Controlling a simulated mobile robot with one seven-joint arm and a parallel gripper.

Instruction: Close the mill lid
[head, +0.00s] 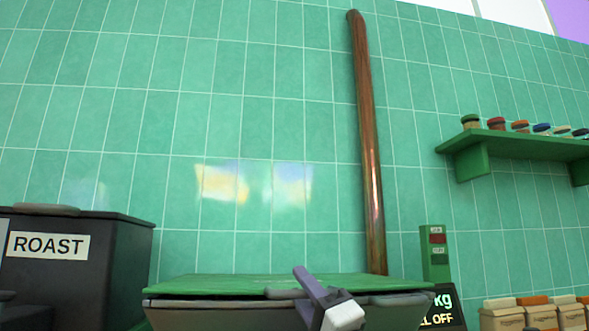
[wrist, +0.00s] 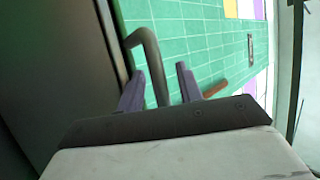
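A wide lidded body with a flat green top (head: 235,283) and grey edges fills the bottom centre of the head view; it looks like the mill, but its lower part is cut off. My gripper (head: 302,270) is in front of its near edge, with a purple finger rising over the green top. In the wrist view my gripper (wrist: 161,70) has two purple fingers standing apart. A dark bent handle (wrist: 151,62) passes between them, closer to the left finger, with a gap to the right one. A large dark panel (wrist: 58,70) is left of the handle.
A dark box labelled ROAST (head: 85,265) stands at the left. A copper pipe (head: 366,140) runs up the green tiled wall.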

